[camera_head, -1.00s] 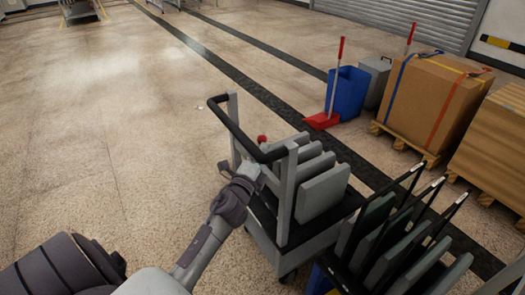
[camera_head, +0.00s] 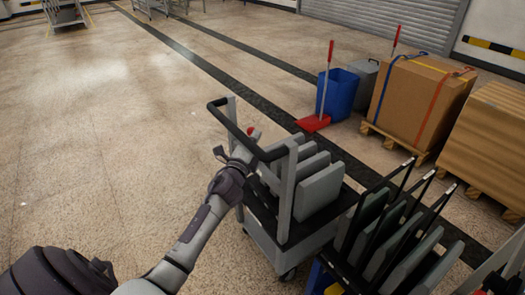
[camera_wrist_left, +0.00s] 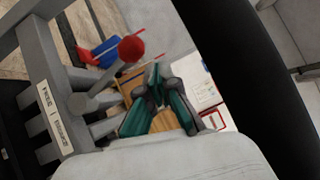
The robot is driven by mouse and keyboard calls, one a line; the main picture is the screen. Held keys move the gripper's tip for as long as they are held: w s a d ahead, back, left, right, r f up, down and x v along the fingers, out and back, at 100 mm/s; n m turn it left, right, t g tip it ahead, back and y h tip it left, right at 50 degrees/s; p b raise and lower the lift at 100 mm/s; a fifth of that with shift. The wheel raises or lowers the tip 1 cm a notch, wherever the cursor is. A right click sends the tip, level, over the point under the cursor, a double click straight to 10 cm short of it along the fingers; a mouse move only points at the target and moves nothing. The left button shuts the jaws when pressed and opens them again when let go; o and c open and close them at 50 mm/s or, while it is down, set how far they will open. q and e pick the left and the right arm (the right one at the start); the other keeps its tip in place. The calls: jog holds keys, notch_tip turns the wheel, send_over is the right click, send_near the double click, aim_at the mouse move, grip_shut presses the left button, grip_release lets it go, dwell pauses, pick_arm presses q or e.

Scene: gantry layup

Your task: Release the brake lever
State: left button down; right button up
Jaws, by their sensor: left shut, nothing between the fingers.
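The brake lever has a red ball knob (camera_wrist_left: 131,48) on a grey rod, at the handle end of the grey cart (camera_head: 287,190). In the head view the red knob (camera_head: 254,133) shows just behind my left gripper (camera_head: 243,152). My left gripper is shut and empty, by the cart's black push bar. In the left wrist view its fingertips (camera_wrist_left: 157,75) are close together, to the right of and below the knob. My right gripper is not in view.
The black push bar (camera_head: 232,127) curves around the lever area. Grey panels (camera_head: 318,191) stand on the cart. A rack of dark panels (camera_head: 390,240) is close at right. A blue bin (camera_head: 338,92) and strapped box (camera_head: 418,100) stand behind. Floor at left is clear.

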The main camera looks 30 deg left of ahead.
pick_arm(q)
jog(key=v, duration=1.2)
dwell(0.4)
